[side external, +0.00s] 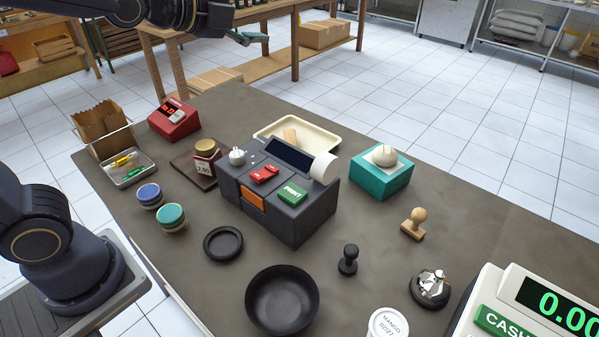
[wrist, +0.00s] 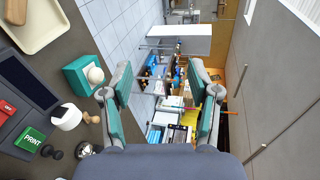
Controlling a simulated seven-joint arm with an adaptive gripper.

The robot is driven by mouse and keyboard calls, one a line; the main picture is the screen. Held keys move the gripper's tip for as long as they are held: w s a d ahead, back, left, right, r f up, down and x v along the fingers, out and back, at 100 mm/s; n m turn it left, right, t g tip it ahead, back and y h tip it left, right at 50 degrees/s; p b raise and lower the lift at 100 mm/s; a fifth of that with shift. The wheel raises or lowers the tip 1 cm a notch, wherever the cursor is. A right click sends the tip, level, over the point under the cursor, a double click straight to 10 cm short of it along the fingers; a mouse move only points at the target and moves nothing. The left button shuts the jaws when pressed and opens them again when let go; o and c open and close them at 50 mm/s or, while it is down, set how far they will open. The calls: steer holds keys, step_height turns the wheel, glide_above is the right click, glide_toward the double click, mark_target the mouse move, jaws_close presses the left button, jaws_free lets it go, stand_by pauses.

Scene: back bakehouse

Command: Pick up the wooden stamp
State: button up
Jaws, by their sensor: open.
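The wooden stamp (side external: 414,224) stands upright on the brown counter, right of the middle in the side view. It has a round knob on a flat block and nothing touches it. In the wrist view the wooden stamp (wrist: 91,118) is small at the left, beside the white paper roll. My gripper (side external: 248,38) is high at the top of the side view, beyond the counter's back and far from the stamp. In the wrist view my gripper (wrist: 160,85) has its teal-padded fingers wide apart with nothing between them.
A teal box (side external: 381,178) stands behind the stamp. A dark label printer (side external: 290,221) fills the middle. A black stamp (side external: 348,260), a black bowl (side external: 282,300) and a dark round base with metal pieces (side external: 431,287) stand nearer. A cash display (side external: 530,305) is front right. The counter right of the stamp is clear.

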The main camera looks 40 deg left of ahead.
steer(key=w+d+f+m+h, duration=0.3)
steer(key=w+d+m, duration=0.5)
steer(key=d+m, duration=0.1)
steer(key=m+g+h, duration=0.5)
steer(key=m, duration=0.7)
glide_above(413, 217)
steer(key=s+a, duration=0.2)
step_height(413, 217, down, 23)
steer(key=f, duration=0.4)
steer(key=shift+s+a+f, duration=0.15)
steer(key=shift+s+f, duration=0.05)
steer(key=shift+f, duration=1.15)
steer(key=x, duration=0.5)
steer(key=shift+r, duration=0.15)
